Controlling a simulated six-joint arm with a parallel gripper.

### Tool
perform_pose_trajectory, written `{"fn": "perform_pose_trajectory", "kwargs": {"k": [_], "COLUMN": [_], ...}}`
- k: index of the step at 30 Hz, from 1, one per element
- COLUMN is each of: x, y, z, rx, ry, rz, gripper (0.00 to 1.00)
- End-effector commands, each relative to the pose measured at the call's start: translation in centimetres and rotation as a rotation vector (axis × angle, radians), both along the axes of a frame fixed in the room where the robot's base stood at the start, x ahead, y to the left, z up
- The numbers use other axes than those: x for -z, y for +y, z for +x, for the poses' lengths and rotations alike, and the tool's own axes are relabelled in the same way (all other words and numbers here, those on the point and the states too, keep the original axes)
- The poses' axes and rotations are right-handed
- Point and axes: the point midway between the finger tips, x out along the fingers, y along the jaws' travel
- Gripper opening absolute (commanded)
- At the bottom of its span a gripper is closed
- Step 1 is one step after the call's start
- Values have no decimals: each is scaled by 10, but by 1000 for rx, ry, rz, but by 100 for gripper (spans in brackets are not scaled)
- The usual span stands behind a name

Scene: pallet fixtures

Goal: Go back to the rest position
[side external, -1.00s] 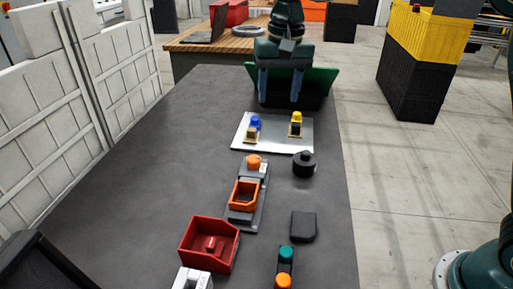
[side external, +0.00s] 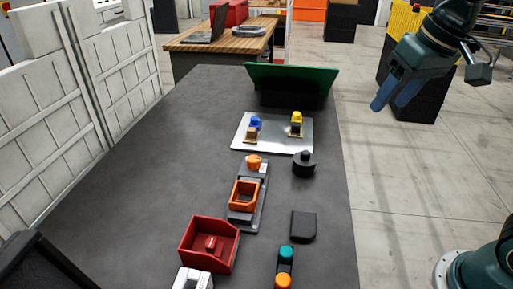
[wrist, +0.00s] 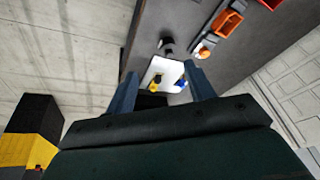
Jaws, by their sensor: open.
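My gripper (side external: 396,92) is in the air to the right of the table in the side external view, past the table's right edge and over the floor. Its two blue fingers point down and to the left. In the wrist view my gripper (wrist: 163,88) shows its fingers apart, with nothing between them but the distant scene. It is open and empty, and touches nothing.
The dark table (side external: 130,200) bears a metal plate (side external: 272,137) with blue and yellow-topped parts, a green panel (side external: 292,73), an orange-framed fixture (side external: 244,195) and a red bin (side external: 192,258). Yellow and black crates (side external: 408,60) stand behind my gripper. Open floor lies right.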

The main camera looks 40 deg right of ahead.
Motion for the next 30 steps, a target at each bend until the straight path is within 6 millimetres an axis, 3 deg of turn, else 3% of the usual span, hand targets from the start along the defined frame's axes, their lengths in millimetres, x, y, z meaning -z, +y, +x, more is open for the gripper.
{"fn": "perform_pose_trajectory", "kwargs": {"k": [9, 15, 30], "x": [25, 44, 53], "y": [-16, -21, -23], "z": [-65, -92, -103], "rx": [-80, -119, -137], "ry": [-90, -129, -145], "rz": [-48, -78, -91], "gripper": [53, 53, 53]}}
